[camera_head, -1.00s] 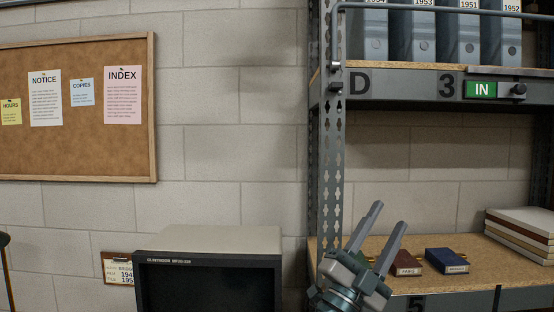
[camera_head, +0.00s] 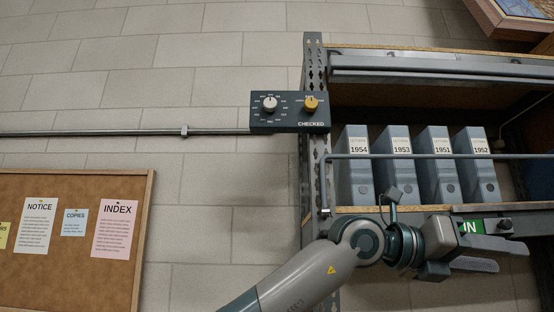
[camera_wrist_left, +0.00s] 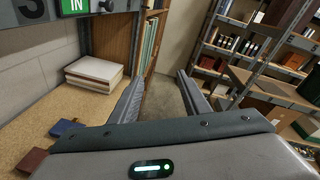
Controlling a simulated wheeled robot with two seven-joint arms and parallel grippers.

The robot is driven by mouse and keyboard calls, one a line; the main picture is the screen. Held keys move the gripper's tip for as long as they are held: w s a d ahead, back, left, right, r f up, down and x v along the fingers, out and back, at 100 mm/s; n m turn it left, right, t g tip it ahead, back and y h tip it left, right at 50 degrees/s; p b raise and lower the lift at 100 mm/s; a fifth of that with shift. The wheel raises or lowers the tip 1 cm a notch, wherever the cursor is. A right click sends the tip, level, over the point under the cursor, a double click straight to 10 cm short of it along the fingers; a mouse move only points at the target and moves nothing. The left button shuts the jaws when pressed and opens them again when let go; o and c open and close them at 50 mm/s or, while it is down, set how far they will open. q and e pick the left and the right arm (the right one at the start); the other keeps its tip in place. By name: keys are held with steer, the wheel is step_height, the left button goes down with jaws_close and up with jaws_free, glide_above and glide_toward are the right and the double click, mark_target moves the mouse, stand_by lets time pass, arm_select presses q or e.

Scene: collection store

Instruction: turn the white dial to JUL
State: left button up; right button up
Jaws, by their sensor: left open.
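The white dial (camera_head: 269,104) sits on the left of a dark panel (camera_head: 290,124) marked CHECKED, high on the shelf's left post. Small labels ring it, too small to read, so I cannot tell its setting. A yellow dial (camera_head: 310,103) is beside it on the right. My left gripper (camera_head: 497,255) is open and empty, pointing right, in front of the shelf near the green IN sign (camera_head: 470,227), well below and right of the panel. Its two fingers show apart in the left wrist view (camera_wrist_left: 158,88). My right gripper is in neither view.
Grey binders (camera_head: 396,165) stand on the shelf behind a horizontal rail (camera_head: 430,156). A pipe (camera_head: 120,133) runs along the wall to the panel. A corkboard (camera_head: 70,265) hangs at lower left. The left wrist view shows stacked books (camera_wrist_left: 95,73) on a lower shelf.

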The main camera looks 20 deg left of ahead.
arm_select(q)
steer(key=s+a+r+n+t+y, duration=0.1)
steer(key=a+r+n+t+y, duration=0.3)
steer(key=a+r, duration=0.6)
steer(key=a+r+n+t+y, duration=0.1)
steer(key=a+r+t+y, duration=0.5)
steer(key=r, duration=0.5)
steer(key=s+a+r+n+t+y, duration=0.1)
steer(key=s+a+r+n+y, duration=0.6)
steer(key=s+a+r+y, duration=0.3)
steer(key=s+a+r, duration=0.4)
steer(key=a, duration=0.3)
steer(key=shift+s+a+r+n+t, duration=0.2)
steer(key=shift+r+n+t, duration=0.1)
steer(key=shift+r, duration=0.05)
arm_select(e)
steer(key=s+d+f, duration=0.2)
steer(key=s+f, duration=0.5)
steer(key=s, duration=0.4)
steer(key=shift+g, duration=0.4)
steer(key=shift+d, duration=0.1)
arm_select(q)
steer(key=shift+w, duration=0.1)
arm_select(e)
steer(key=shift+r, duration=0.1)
